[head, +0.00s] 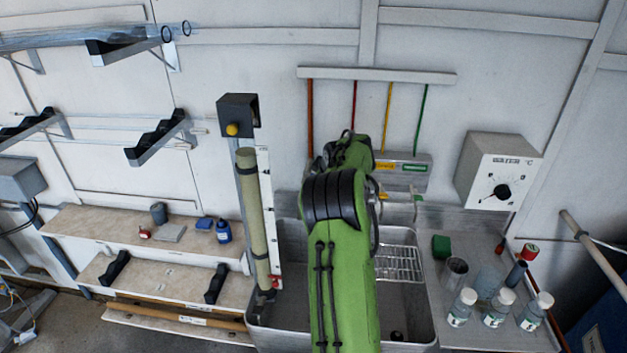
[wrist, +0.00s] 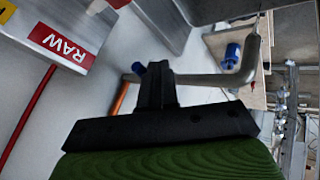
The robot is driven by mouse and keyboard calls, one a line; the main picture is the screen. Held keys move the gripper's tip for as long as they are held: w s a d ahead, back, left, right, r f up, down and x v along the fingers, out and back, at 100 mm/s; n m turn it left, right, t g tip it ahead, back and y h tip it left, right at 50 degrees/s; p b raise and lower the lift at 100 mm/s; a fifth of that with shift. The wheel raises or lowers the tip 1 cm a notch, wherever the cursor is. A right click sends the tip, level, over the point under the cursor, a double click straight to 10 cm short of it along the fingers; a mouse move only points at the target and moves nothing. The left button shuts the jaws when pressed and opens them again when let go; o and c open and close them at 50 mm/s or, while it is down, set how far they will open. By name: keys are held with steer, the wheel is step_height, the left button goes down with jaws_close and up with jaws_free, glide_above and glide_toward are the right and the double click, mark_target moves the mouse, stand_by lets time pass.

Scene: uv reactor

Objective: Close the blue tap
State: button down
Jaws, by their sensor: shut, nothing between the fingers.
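A grey bent pipe (wrist: 205,80), which looks like a spout, runs behind my fingers and turns up on the right. In the head view my green arm reaches over the sink and hides the gripper and the blue tap.
A box with a red RAW label (wrist: 60,40) is at upper left in the wrist view. An orange pipe (wrist: 120,98) is near the fingers. In the head view, a metal sink (head: 405,310) lies below the arm, glass bottles (head: 497,307) stand at right, and a column (head: 252,215) stands at left.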

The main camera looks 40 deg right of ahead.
steer(key=d+n+p, duration=0.1)
steer(key=p, duration=0.1)
steer(key=d+n+y+p, duration=0.1)
steer(key=p, duration=0.1)
steer(key=shift+r+t, duration=0.25)
steer(key=shift+t, duration=0.05)
steer(key=shift+a+y, duration=0.1)
steer(key=shift+y, duration=0.2)
